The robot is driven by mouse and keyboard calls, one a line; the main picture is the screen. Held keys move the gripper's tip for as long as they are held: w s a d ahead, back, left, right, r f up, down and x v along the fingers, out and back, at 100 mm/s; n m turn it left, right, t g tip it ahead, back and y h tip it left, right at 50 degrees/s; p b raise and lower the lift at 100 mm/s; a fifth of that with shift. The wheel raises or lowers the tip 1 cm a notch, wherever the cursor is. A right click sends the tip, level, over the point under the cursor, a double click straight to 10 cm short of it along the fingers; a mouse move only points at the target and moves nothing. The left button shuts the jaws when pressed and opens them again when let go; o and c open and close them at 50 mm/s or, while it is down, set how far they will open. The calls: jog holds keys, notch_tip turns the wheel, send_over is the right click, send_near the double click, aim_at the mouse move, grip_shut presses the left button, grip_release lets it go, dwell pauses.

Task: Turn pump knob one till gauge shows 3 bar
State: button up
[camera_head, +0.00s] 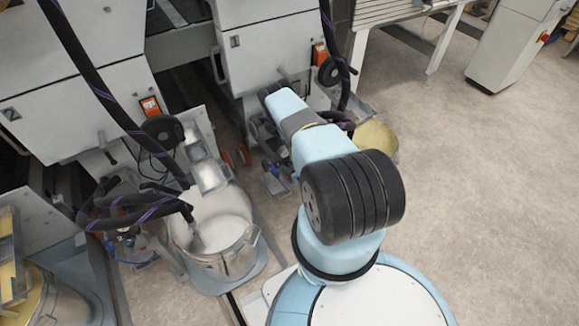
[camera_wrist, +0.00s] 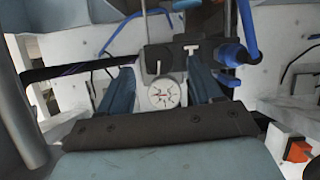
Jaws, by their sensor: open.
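In the wrist view a round white pressure gauge (camera_wrist: 163,94) with a dark needle faces me; its reading is too small to make out. Above it is a dark pump block (camera_wrist: 160,58). A small white T-shaped part (camera_wrist: 192,47) shows at the block's upper right; I cannot tell whether it is pump knob one. My gripper (camera_wrist: 160,70) is open, with one finger on each side of the gauge in the picture. In the head view my arm reaches toward the machine, and the gripper's fingers cannot be made out.
A blue hose (camera_wrist: 247,22) and blue fitting (camera_wrist: 232,55) are close at the right of the pump block. An orange-red switch (camera_wrist: 297,150) is at lower right. In the head view a metal bucket (camera_head: 212,225) stands left of my arm; open floor (camera_head: 480,190) lies right.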

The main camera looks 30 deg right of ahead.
aim_at(288, 163)
jog(key=shift+x, duration=1.45)
jog(key=shift+c, duration=0.4)
jog(key=c, duration=0.9)
jog(key=shift+a, duration=0.1)
jog(key=shift+c, duration=0.4)
